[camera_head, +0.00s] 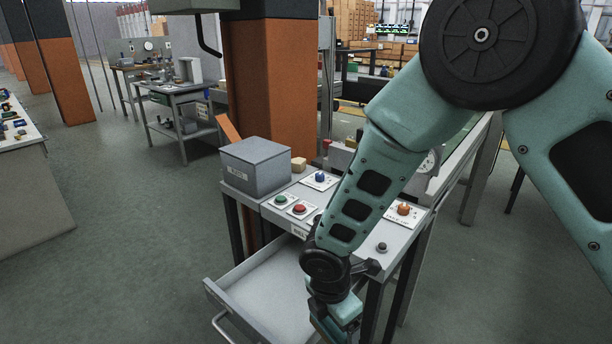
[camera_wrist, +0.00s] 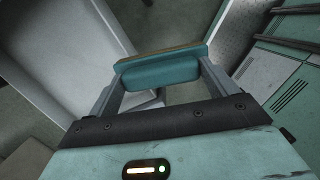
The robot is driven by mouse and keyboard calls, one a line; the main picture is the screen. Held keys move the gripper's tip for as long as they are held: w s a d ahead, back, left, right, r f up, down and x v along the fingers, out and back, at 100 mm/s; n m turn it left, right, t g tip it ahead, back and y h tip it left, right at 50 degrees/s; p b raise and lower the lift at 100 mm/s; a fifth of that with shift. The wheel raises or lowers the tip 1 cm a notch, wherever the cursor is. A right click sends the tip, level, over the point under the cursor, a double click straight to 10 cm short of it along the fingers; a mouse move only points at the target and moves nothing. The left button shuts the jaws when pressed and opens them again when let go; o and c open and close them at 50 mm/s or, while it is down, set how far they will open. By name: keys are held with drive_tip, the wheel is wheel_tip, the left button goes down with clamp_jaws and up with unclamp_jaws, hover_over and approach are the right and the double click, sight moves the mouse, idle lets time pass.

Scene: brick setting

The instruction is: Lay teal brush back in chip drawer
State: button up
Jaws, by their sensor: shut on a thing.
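My gripper (camera_wrist: 160,82) is shut on the teal brush (camera_wrist: 158,72), a teal block with a thin brownish strip along its far edge. The brush lies crosswise between the two fingers. The chip drawer (camera_head: 230,307) is pulled open below the bench top and its visible floor is bare and pale grey. In the head view my gripper (camera_head: 336,318) is low at the drawer's right side, partly cut by the frame's bottom edge. The drawer (camera_wrist: 75,45) fills the left of the wrist view. Whether the brush touches it, I cannot tell.
The bench top holds a grey box (camera_head: 256,168), a green button (camera_head: 281,199), a red button (camera_head: 299,210), a blue knob (camera_head: 320,178), an orange button (camera_head: 403,209) and a small wooden block (camera_head: 298,164).

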drive_tip(key=w+d+f+m+g+p, duration=0.1)
drive_tip(key=d+m, duration=1.1)
drive_tip(key=d, duration=0.1)
drive_tip(key=w+d+f+m+g+y+p, duration=0.1)
drive_tip(key=d+m, duration=1.1)
drive_tip(key=d, duration=0.1)
drive_tip(key=shift+w+d+m+g, duration=0.3)
drive_tip(key=shift+d+m+g, duration=0.05)
drive_tip(key=shift+m+g, duration=0.05)
drive_tip(key=shift+f, duration=0.1)
